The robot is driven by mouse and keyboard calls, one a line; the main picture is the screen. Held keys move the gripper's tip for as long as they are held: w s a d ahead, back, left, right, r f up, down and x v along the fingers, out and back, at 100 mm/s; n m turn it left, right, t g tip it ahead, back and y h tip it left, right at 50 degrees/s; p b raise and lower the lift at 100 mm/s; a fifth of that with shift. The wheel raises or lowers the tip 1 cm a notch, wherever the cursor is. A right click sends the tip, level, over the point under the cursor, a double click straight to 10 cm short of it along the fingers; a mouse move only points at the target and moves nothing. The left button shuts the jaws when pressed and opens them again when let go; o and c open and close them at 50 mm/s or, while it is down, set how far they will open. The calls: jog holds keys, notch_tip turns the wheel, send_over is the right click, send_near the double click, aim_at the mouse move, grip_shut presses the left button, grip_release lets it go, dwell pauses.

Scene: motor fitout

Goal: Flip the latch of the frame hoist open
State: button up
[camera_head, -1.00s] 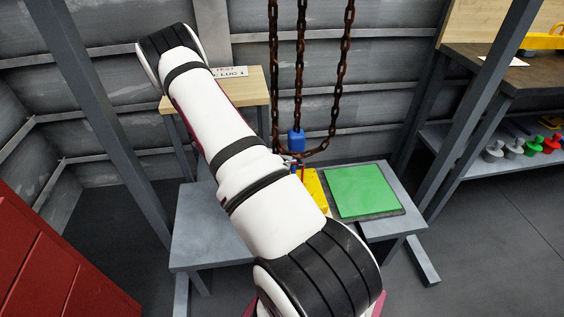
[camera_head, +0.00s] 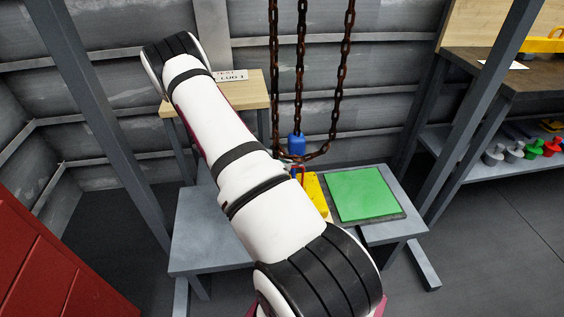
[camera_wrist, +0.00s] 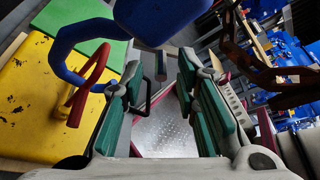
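The frame hoist's rusty chains (camera_head: 301,70) hang in the head view, with a blue hook block (camera_head: 296,146) at the lower end of the middle chain. In the wrist view the blue block (camera_wrist: 165,15) is close at the top, and its curved blue hook (camera_wrist: 62,48) reaches down left beside a red loop (camera_wrist: 88,85). My gripper (camera_wrist: 160,72) is open, its green-padded fingers apart below the blue block. A small dark grey bar (camera_wrist: 160,64) shows between the fingertips; I cannot tell whether it is the latch or is touched. My arm hides the gripper in the head view.
A yellow block (camera_head: 313,193) and a green mat (camera_head: 362,194) lie on the grey table (camera_head: 205,232). A wooden stand (camera_head: 250,91) is behind. Grey frame posts (camera_head: 98,115) stand on both sides, and a red cabinet (camera_head: 55,260) is at lower left.

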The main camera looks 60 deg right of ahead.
jog(key=v, duration=1.2)
jog(key=shift+r, duration=0.1)
dwell(0.4)
